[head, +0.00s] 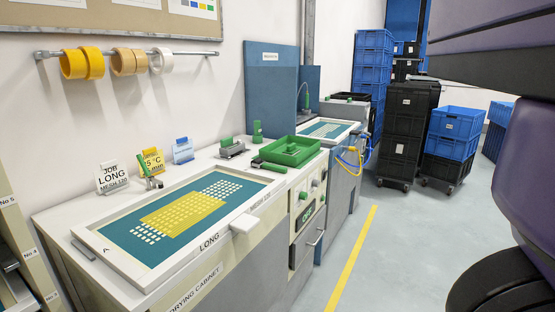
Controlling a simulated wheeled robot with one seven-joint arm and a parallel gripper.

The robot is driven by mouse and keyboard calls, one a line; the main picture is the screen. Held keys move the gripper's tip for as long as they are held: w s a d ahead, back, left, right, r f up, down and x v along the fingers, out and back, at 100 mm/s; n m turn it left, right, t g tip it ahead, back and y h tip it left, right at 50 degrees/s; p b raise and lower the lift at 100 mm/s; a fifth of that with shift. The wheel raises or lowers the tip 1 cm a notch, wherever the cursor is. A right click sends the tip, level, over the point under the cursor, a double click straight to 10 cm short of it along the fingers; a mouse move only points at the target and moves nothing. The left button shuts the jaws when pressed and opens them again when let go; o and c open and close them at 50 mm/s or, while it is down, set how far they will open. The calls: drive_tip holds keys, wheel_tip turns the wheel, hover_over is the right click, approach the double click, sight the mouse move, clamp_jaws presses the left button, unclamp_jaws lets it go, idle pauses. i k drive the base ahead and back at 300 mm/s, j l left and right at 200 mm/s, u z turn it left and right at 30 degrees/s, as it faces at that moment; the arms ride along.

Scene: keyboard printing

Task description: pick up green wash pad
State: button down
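Several green items stand on the counter past the screen frame, and I cannot tell for certain which is the wash pad. A small upright green block (257,129) stands near the wall at the back of the counter. A shallow green tray (288,152) lies in front of it, with a green-handled tool (268,166) at its near left edge. A grey block with a green top (231,148) sits left of the tray. My gripper is not in view; only dark and purple parts of my own body show at the right.
A white-framed screen (103,249) with a yellow pattern covers the near counter. Small sign cards (112,176) stand by the wall. Tape rolls (82,63) hang on a rail. Blue and black crates (408,125) stack at the back right. The floor along the yellow line (352,258) is clear.

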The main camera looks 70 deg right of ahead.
sight(290, 150)
drive_tip(key=i+z, duration=0.1)
drive_tip(key=z, duration=0.65)
drive_tip(key=i+z, duration=0.15)
drive_tip(key=z, duration=1)
